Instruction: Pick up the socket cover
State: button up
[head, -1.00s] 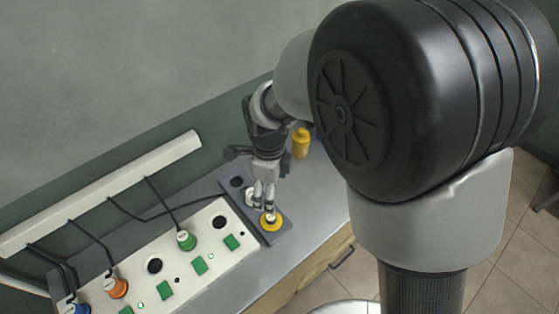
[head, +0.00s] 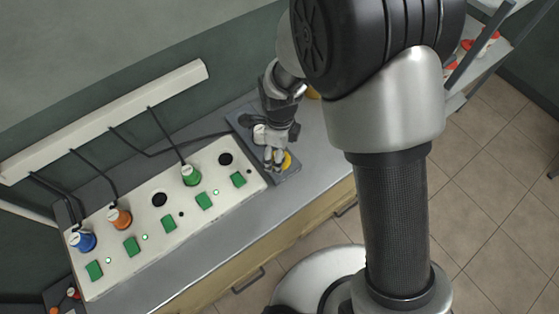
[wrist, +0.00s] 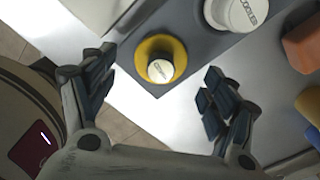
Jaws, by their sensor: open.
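The likely socket cover is a round yellow piece with a white round top (wrist: 174,53). It sits on a dark grey slab near its corner, and shows at the slab's right end in the head view (head: 288,161), partly hidden by my fingers. A larger white round cap with lettering (wrist: 236,13) stands beside it on the same slab. My gripper (wrist: 158,88) is open and empty, with one finger to each side of the yellow piece in the wrist view. In the head view my gripper (head: 274,160) is low over the slab.
A white panel (head: 140,240) with green switches and blue, orange and green plugs lies left of the slab. Cables run from it to a wall strip (head: 110,115). An orange block (wrist: 303,45) and a yellow object (wrist: 311,103) stand right in the wrist view.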

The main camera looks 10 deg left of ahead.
notch_tip(320, 180, down, 3)
jog(key=shift+r+b, duration=0.1)
jog(key=shift+b, duration=0.25)
jog(key=c, duration=1.1)
